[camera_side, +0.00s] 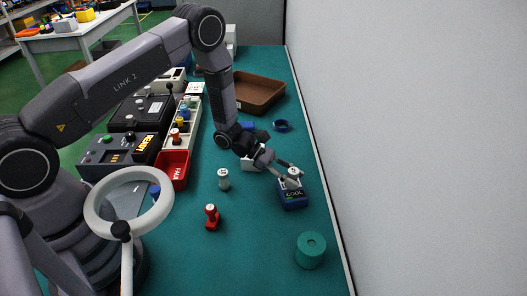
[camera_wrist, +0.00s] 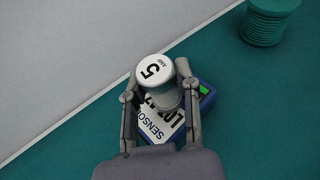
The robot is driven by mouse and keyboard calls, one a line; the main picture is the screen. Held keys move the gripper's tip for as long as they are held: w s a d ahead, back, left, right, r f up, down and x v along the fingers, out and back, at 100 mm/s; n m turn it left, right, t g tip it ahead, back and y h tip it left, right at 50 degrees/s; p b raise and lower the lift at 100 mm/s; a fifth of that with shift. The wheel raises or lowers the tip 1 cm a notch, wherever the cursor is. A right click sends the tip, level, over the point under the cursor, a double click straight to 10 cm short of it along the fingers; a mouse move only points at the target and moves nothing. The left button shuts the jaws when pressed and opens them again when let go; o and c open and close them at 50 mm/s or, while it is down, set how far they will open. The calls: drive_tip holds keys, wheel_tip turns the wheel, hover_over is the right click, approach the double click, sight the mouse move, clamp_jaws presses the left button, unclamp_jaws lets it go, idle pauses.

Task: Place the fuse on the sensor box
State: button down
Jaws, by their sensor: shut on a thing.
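The fuse is a grey cylinder with a white top marked "5 AMP" (camera_wrist: 155,70), seen in the wrist view between my fingers. Its white top also shows in the side view (camera_side: 294,171). My gripper (camera_wrist: 160,98) is shut on the fuse and holds it upright over the sensor box. The sensor box (camera_side: 293,199) is dark blue with a "COOL" display on its front; its white "SENSOR" label shows in the wrist view (camera_wrist: 156,130). The fuse hides part of the box top. I cannot tell whether its base touches the box.
A teal spool (camera_side: 310,250) stands in front of the box. A grey fuse-like cylinder (camera_side: 223,180) and a red one (camera_side: 211,217) stand to the left. A red "FAIL" bin (camera_side: 173,168) is farther left. A grey wall (camera_side: 420,130) runs along the right.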

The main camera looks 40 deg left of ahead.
drive_tip(key=c, duration=0.8)
unclamp_jaws()
drive_tip(key=shift+f, duration=0.1)
drive_tip(key=shift+r, duration=0.2)
drive_tip(key=v, duration=1.1)
drive_tip(key=s+d+r+m+g+y, duration=0.1)
drive_tip(key=s+r+m+g, duration=0.2)
drive_tip(key=r, duration=0.4)
drive_tip(key=s+r+m+y, duration=0.2)
drive_tip(key=s+r+m, duration=0.25)
drive_tip(key=r, duration=0.25)
drive_tip(key=s+d+r+m+g+y, duration=0.1)
drive_tip(key=s+r+m+g, duration=0.2)
drive_tip(key=r, duration=0.4)
drive_tip(key=s+a+r+m+t+y, duration=0.3)
drive_tip(key=s+a+r+m+y, duration=0.1)
drive_tip(key=s, duration=0.4)
drive_tip(key=s+a+r+m+t+y, duration=0.4)
drive_tip(key=s+r+m+y, duration=0.1)
drive_tip(key=s+r+m, duration=0.1)
drive_tip(key=s+m, duration=0.1)
drive_tip(key=s, duration=0.1)
drive_tip(key=shift+s+r, duration=0.15)
drive_tip(key=shift+s, duration=0.2)
